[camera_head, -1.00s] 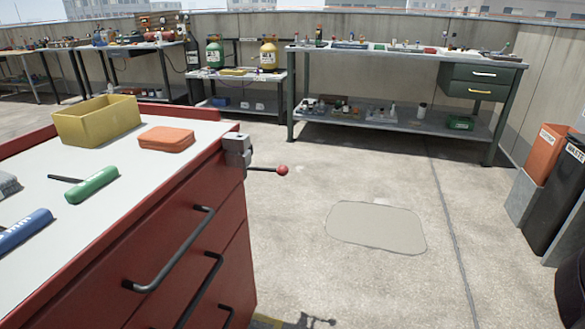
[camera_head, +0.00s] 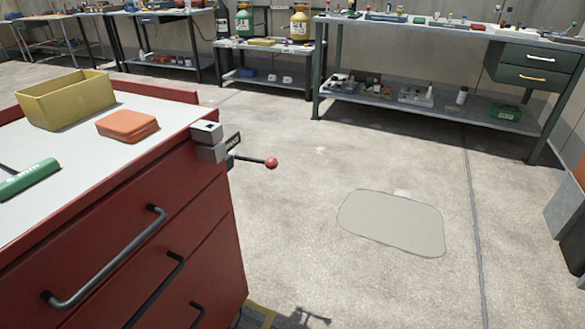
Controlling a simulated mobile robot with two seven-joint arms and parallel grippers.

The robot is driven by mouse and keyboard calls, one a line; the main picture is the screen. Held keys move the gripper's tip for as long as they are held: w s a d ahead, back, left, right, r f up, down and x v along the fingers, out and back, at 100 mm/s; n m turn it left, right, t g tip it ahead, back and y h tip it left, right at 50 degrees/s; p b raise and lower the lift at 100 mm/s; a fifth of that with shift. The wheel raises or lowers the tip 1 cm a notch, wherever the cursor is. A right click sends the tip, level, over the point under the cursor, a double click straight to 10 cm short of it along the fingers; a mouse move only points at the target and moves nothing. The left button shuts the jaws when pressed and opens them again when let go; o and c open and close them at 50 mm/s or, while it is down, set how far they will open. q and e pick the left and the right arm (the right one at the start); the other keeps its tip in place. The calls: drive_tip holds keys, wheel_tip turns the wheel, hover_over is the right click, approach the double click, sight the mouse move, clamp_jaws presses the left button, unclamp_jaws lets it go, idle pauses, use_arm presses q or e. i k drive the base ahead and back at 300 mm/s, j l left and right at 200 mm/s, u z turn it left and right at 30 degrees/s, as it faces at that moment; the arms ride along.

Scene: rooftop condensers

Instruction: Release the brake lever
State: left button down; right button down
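The brake lever (camera_head: 252,161) is a thin dark rod with a red ball knob (camera_head: 271,163) at its end. It sticks out roughly level to the right from a grey bracket (camera_head: 208,142) at the corner of the red tool cart (camera_head: 150,235). A small dark label plate, partly turned away and not fully readable, sits behind the bracket. Neither of my grippers shows in the view.
On the cart top are a yellow bin (camera_head: 66,99), an orange case (camera_head: 127,125) and a green-handled tool (camera_head: 28,180). Black drawer handles (camera_head: 105,260) jut from the cart's side. Workbenches (camera_head: 440,105) stand at the back. The concrete floor (camera_head: 320,200) right of the cart is open.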

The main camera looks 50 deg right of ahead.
sight(272, 163)
drive_tip(key=l, duration=0.8)
drive_tip(key=k+l, duration=0.1)
drive_tip(key=l, duration=0.75)
